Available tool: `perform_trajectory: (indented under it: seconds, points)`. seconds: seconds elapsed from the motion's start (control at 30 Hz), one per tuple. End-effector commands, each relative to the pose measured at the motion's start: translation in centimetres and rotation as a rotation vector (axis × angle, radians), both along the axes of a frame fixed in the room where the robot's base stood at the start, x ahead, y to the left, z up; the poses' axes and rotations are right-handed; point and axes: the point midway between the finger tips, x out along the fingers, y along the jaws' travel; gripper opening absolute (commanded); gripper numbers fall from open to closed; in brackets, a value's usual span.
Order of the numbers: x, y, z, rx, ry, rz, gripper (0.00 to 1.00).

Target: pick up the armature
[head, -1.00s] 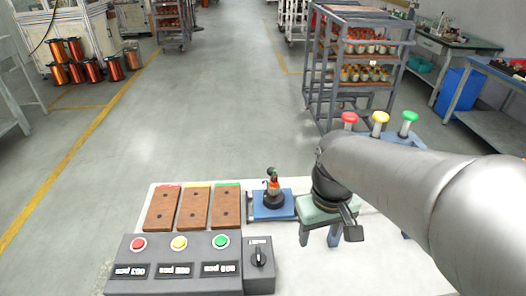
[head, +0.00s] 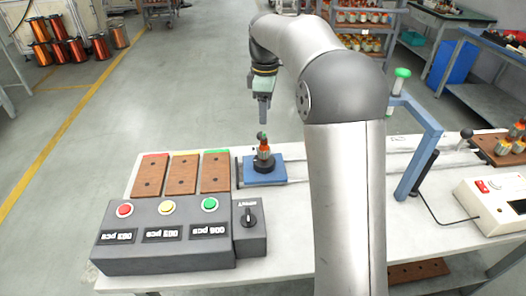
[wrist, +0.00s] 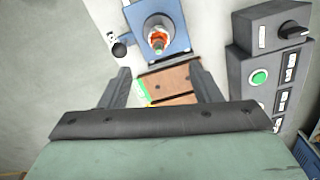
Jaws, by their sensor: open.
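The armature (head: 263,147) stands upright on a black round holder on a blue base plate (head: 265,174) on the white table. It has an orange-copper body and a green top. In the wrist view the armature (wrist: 158,40) shows from above, beyond the fingers and near the top edge. My gripper (head: 264,117) points down above the armature in the head view, with a gap between them. In the wrist view my gripper (wrist: 165,88) has its two fingers wide apart, with nothing between them.
Three brown wooden boards (head: 183,174) lie left of the blue base. A grey control box (head: 165,232) with red, yellow and green buttons stands in front. A blue frame (head: 425,150) and a white device (head: 492,205) stand right. Open floor lies behind the table.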

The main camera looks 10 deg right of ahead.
Motion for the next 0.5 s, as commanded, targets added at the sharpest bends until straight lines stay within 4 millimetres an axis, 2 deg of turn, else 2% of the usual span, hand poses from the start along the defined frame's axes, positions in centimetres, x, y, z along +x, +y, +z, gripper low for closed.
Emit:
perform_trajectory:
  seconds: [0.03,0.2,0.3,0.5]
  points:
    - [-0.1,0.0,-1.3,0.000,0.004,0.000,0.57]
    - [-0.1,0.0,-4.7,0.000,0.003,-0.001,0.57]
    - [0.0,0.1,-6.0,0.000,0.002,0.000,0.57]
    - [0.0,0.1,-7.2,0.000,0.000,0.000,0.57]
